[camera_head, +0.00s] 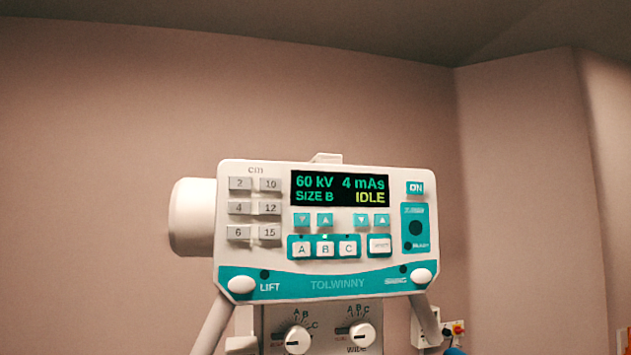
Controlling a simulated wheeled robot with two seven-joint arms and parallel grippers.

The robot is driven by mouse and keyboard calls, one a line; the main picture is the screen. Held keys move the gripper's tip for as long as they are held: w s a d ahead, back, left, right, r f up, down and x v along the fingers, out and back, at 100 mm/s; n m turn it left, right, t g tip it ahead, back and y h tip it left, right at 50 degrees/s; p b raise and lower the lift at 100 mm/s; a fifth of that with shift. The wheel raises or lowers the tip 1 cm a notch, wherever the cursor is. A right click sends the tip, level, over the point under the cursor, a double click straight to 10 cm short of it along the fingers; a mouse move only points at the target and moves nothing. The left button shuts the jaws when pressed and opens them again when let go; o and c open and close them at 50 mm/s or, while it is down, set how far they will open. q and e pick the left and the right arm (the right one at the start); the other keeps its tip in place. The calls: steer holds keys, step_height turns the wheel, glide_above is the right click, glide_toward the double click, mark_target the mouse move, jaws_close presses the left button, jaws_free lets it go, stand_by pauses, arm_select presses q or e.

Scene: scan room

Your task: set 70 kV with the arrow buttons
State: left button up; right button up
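The control panel (340,283) is a white and teal unit facing me in the middle of the view. Its display (339,189) reads 60 kV, 4 mAs, SIZE B and IDLE. Under the kV reading sit a teal down-arrow button (302,220) and a teal up-arrow button (325,220). A second down-arrow button (361,220) and up-arrow button (382,220) sit under the mAs reading. A small light glows above the B button (324,249). Neither of my grippers is in view.
Grey cm buttons (255,209) are on the panel's left and an ON button (415,188) on its right. White knobs (242,285) are at the lower corners. Two dials (298,340) (362,334) sit below. A white cylinder (192,217) sticks out to the left.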

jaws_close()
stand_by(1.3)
